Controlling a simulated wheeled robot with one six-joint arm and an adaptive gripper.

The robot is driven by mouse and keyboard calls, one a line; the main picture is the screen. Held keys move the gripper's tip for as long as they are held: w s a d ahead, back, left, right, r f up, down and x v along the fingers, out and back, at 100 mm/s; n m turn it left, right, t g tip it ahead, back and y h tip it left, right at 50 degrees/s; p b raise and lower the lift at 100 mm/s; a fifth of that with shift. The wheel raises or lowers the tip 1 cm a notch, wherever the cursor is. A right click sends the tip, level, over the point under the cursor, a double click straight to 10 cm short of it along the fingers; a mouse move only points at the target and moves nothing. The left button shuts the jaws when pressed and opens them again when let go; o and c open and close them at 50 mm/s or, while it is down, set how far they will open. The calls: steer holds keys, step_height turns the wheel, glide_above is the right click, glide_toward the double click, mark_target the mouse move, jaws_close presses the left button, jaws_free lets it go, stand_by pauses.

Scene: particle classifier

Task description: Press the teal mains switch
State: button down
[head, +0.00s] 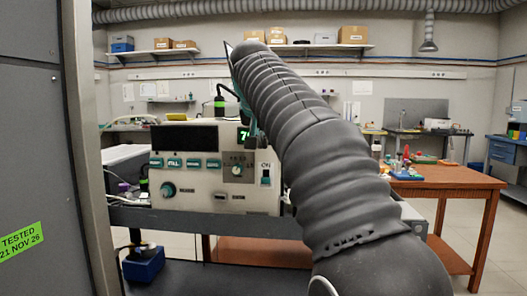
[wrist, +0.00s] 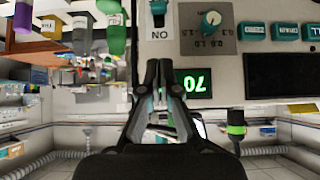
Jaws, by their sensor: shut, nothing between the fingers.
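The teal mains switch (head: 266,181) is a small upright rocker under an "ON" label at the right end of the cream instrument (head: 225,197). In the wrist view, which is upside down, the switch (wrist: 158,7) shows at the top edge, partly cut off, above its inverted label. My gripper (wrist: 163,66) is shut and empty. In that view its tips lie below the label, beside the green lit display (wrist: 193,83), apart from the switch. In the head view my arm hides most of the gripper.
The panel also has a dial (head: 237,170), a row of teal buttons (head: 194,163), a larger teal knob (head: 169,189) and a dark screen (head: 184,138). A wooden table (head: 440,181) with small items stands at right. A dark cabinet (head: 30,150) closes off the left.

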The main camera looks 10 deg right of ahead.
steer(key=shift+v, duration=0.85)
step_height(320, 180, down, 15)
steer(key=s+a+n+g+y, duration=0.2)
steer(key=s+n, duration=0.1)
steer(key=n, duration=0.1)
steer(key=s+d+f, duration=0.1)
steer(key=s+f, duration=0.6)
steer(key=s, duration=0.3)
steer(key=s+d+f, duration=0.1)
steer(key=s+f, duration=0.6)
steer(key=s, duration=0.3)
steer(key=s+d+f+g, duration=0.1)
steer(key=s+d+f, duration=0.1)
steer(key=s+f, duration=0.5)
steer(key=s, duration=0.4)
steer(key=shift+y, duration=0.4)
steer(key=shift+d+f, duration=0.1)
steer(key=shift+f, duration=0.05)
stand_by(2.5)
